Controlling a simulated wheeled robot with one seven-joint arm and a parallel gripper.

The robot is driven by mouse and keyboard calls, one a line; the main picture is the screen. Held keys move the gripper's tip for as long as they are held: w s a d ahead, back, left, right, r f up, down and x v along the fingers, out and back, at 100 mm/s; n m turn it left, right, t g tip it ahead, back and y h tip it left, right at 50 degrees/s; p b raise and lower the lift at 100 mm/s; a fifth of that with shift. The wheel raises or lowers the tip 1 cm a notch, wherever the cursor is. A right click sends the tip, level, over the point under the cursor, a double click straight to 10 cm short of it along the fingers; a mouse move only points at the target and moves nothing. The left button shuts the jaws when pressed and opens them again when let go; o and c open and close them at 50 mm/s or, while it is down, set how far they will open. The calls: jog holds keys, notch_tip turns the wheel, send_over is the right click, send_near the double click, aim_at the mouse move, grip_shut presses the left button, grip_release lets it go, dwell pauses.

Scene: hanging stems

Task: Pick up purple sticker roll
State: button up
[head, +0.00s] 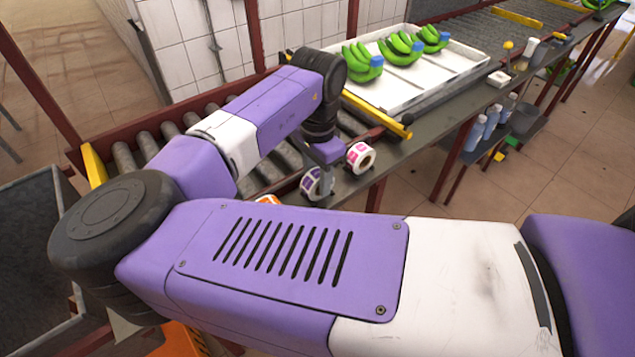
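A purple-labelled sticker roll (314,184) stands on edge on the grey ledge beside the roller conveyor, in the middle of the head view. My gripper (325,164) is at the end of my purple arm, pointing down right at the roll and covering part of its upper right side. The fingers are small and partly hidden, so I cannot tell whether they are open or shut, or whether they touch the roll.
A pink sticker roll (360,157) stands close on the right. An orange roll (267,200) is mostly hidden by my arm on the left. A white tray (462,62) of green bananas (400,50) sits on the conveyor behind.

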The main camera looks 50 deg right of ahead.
grip_shut()
jog(key=shift+r, duration=0.15)
